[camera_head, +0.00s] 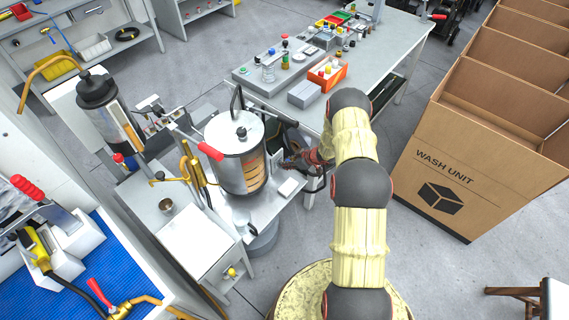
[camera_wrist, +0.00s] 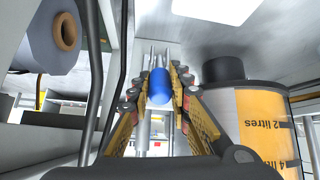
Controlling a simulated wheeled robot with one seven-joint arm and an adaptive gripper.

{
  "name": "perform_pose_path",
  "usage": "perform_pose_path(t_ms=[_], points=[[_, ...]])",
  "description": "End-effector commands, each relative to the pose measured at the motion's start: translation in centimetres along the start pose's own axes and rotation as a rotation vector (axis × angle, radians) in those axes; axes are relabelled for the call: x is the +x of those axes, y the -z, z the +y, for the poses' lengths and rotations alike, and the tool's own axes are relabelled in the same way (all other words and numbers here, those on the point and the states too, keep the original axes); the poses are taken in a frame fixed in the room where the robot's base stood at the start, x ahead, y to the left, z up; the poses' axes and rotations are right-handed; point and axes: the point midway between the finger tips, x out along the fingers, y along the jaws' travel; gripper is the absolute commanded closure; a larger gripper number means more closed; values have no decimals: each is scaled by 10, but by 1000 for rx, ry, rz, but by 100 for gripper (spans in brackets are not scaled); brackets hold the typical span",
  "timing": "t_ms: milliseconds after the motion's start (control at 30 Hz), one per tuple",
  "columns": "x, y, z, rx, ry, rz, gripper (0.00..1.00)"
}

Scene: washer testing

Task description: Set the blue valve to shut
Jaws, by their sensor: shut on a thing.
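The blue valve (camera_wrist: 160,87) shows in the wrist view as a rounded blue handle in front of thin metal rods. My gripper (camera_wrist: 162,72) has its two fingers on either side of it and is shut on it. In the head view my gripper (camera_head: 296,160) reaches in beside the right side of the steel tank (camera_head: 238,178) on the test stand. The blue valve is hidden there behind the tank and my gripper. I cannot tell the valve's exact setting from these views.
A cylinder with a yellow litre scale (camera_wrist: 265,125) stands close right of my gripper in the wrist view; a grey roll (camera_wrist: 48,38) is at left. A grey bench (camera_head: 385,60) with small parts lies beyond my arm. A cardboard box (camera_head: 480,150) stands at right.

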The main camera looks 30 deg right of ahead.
Motion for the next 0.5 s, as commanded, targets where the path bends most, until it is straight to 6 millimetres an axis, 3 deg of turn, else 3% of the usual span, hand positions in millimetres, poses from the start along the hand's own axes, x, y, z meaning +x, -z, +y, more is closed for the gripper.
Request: perform_pose_path(t_ms=[367, 400, 500], points=[[0, 0, 1, 0, 1, -4, 100], [0, 0, 1, 0, 1, -4, 80], [0, 0, 1, 0, 1, -3, 74]])
